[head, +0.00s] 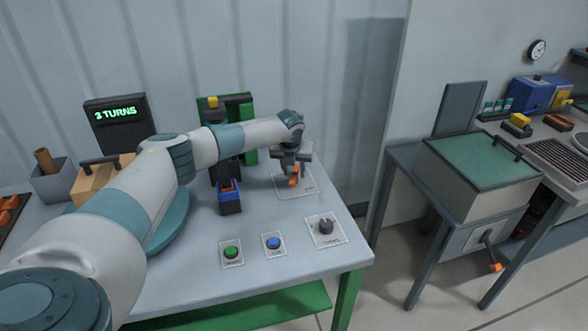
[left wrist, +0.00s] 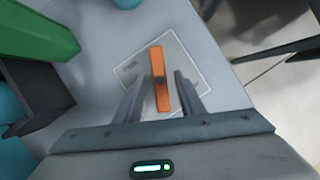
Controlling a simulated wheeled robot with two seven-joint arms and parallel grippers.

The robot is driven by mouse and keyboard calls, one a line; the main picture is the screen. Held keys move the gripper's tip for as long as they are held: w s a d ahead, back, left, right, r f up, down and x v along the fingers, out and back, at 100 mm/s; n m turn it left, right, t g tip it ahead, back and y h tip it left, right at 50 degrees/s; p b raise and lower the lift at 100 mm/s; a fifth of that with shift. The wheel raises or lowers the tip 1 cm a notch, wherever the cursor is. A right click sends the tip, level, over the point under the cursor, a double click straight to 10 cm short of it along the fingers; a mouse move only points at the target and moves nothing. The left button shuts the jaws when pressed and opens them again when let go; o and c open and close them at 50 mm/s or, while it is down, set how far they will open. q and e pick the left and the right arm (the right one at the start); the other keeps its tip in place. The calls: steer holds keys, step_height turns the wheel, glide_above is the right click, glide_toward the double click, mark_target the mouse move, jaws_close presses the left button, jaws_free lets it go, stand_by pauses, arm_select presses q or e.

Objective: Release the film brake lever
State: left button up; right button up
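The film brake lever is an orange bar (left wrist: 159,80) with a dark round pivot, on a pale square plate (left wrist: 185,62) on the table. In the head view the lever (head: 294,181) shows just under my left gripper (head: 291,172). In the left wrist view my left gripper (left wrist: 160,95) is open, with one finger on each side of the lever. A gap shows between each finger and the lever, and the gripper points down at the plate. My right gripper is not in view.
A green button (head: 231,252), a blue button (head: 273,242) and a dark knob (head: 326,227) sit along the table's front. A display (head: 115,113) reads "3 TURNS". A green frame (head: 249,110) stands behind my arm. A green-topped box (head: 480,165) stands on the right bench.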

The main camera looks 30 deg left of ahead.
arm_select(q)
steer(key=shift+f, duration=0.1)
jaws_close()
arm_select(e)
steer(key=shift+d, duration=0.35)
arm_select(q)
steer(key=n+b, duration=0.1)
steer(key=n+y+b, duration=0.1)
steer(key=n+b, duration=0.1)
steer(key=shift+w+d+f+n+g, duration=0.15)
steer(key=shift+d+f+n+g, duration=0.05)
steer(key=shift+n+g, duration=0.1)
steer(key=shift+n+y, duration=0.3)
steer(key=shift+n, duration=0.1)
steer(key=shift+r+n+b, duration=0.2)
steer(key=shift+n+b, duration=0.2)
steer(key=shift+g, duration=0.3)
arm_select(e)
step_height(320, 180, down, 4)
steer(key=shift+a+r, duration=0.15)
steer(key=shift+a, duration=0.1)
